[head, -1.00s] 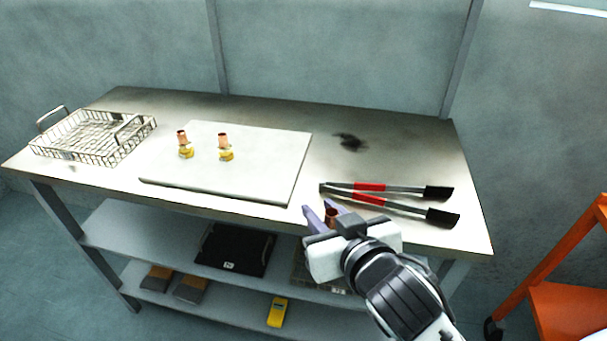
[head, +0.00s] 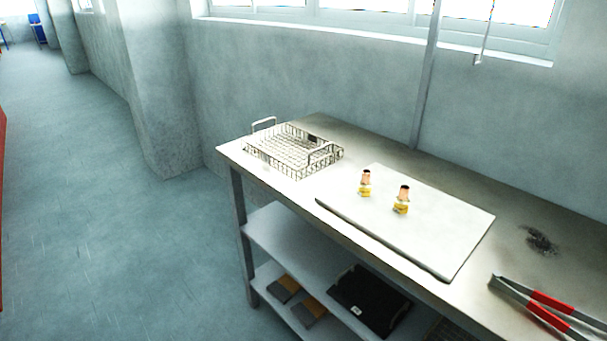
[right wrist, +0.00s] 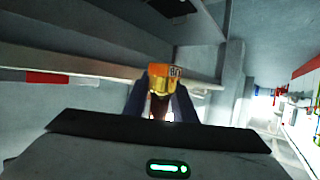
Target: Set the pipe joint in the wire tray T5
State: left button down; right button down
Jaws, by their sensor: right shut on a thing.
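The wire tray (head: 290,152) stands on the left end of the workbench in the head view, with a raised handle at each end; its inside looks empty. My right gripper (right wrist: 160,100) shows only in the right wrist view, shut on a pipe joint (right wrist: 163,74) with a yellow-orange marked end and a copper part between the fingers. Two more pipe joints, copper above yellow, stand upright on the white board: one on the left (head: 365,183) and one on the right (head: 402,199). My left gripper is in no view.
The white board (head: 440,240) lies on the workbench right of the tray. Red-banded long-handled tools (head: 545,305) lie at the bench's right, near a dark stain (head: 540,240). A black flat item (head: 370,298) and brown blocks lie on the lower shelves. Floor left of the bench is clear.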

aim_at(279, 146)
jog(key=u, duration=1.95)
jog(key=i, duration=2.55)
jog(key=z, duration=1.9)
